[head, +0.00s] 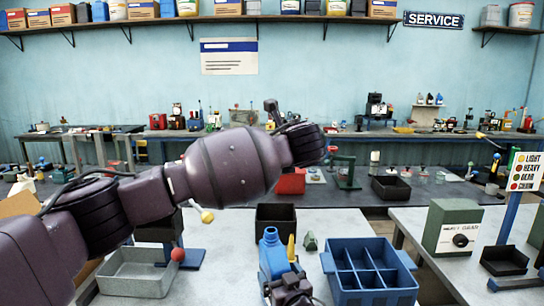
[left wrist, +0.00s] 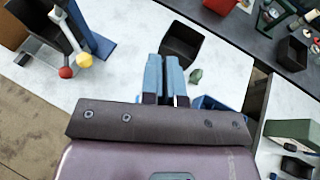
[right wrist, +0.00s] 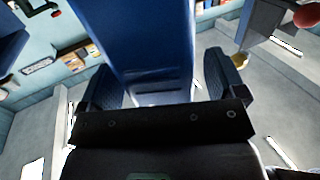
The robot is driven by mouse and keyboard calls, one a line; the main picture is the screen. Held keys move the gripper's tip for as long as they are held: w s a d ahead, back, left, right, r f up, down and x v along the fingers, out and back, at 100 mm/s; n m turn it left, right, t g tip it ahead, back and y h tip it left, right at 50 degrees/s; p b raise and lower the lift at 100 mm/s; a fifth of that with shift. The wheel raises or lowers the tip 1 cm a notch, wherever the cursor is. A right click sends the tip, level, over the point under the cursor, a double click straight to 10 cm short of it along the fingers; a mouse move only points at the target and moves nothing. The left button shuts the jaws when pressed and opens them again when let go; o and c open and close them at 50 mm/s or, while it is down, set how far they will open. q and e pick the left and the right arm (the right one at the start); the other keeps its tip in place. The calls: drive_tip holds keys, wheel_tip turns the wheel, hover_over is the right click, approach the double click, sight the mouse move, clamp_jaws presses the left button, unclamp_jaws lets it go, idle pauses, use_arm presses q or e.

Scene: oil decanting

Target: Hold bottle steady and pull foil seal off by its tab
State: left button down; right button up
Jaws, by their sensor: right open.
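The blue bottle (head: 271,258) stands on the light worktable, left of the blue divided tray, in the head view. My right gripper (head: 287,286) is at its near side. In the right wrist view the open fingers of my right gripper (right wrist: 167,75) lie on either side of the large blue bottle (right wrist: 145,40); I cannot tell whether they touch it. My left gripper (left wrist: 166,62) shows in the left wrist view with its fingers together and nothing clear between them. It is not visible in the head view. I cannot make out the foil seal or its tab.
The blue divided tray (head: 376,295) is right of the bottle. A black bin (head: 275,216) stands behind it and a grey tray (head: 134,279) lies to the left. A small green object (head: 310,242) and a red ball (head: 178,254) are nearby. My left arm crosses the upper middle.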

use_arm(q)
drive_tip(key=shift+d, duration=0.1)
drive_tip(key=s+d+r+m+t+h, duration=0.1)
drive_tip(key=s+d+r+m+h, duration=0.2)
drive_tip(key=d+r+m+h, duration=0.15)
use_arm(e)
drive_tip(key=s+d+r+n, duration=0.1)
drive_tip(key=s+d, duration=0.5)
drive_tip(key=s, duration=0.4)
use_arm(q)
drive_tip(key=s+a+f, duration=0.7)
drive_tip(key=a+f, duration=0.1)
drive_tip(key=f, duration=0.2)
drive_tip(key=s+a+f, duration=0.7)
drive_tip(key=a+f, duration=0.1)
drive_tip(key=f, duration=0.3)
drive_tip(key=s+a+f, duration=0.8)
drive_tip(key=a+f, duration=0.1)
drive_tip(key=f, duration=0.2)
drive_tip(key=shift+f, duration=0.25)
use_arm(e)
drive_tip(key=s+d+f+m+g+h, duration=0.2)
drive_tip(key=s+d+f+h, duration=0.1)
drive_tip(key=s+d+f, duration=0.7)
drive_tip(key=s+d+f+m+g+h, duration=0.2)
drive_tip(key=s+d+f, duration=0.8)
drive_tip(key=s, duration=0.7)
drive_tip(key=shift+d+g+h, duration=0.15)
drive_tip(key=shift+g+h, duration=0.35)
drive_tip(key=shift+h, duration=0.5)
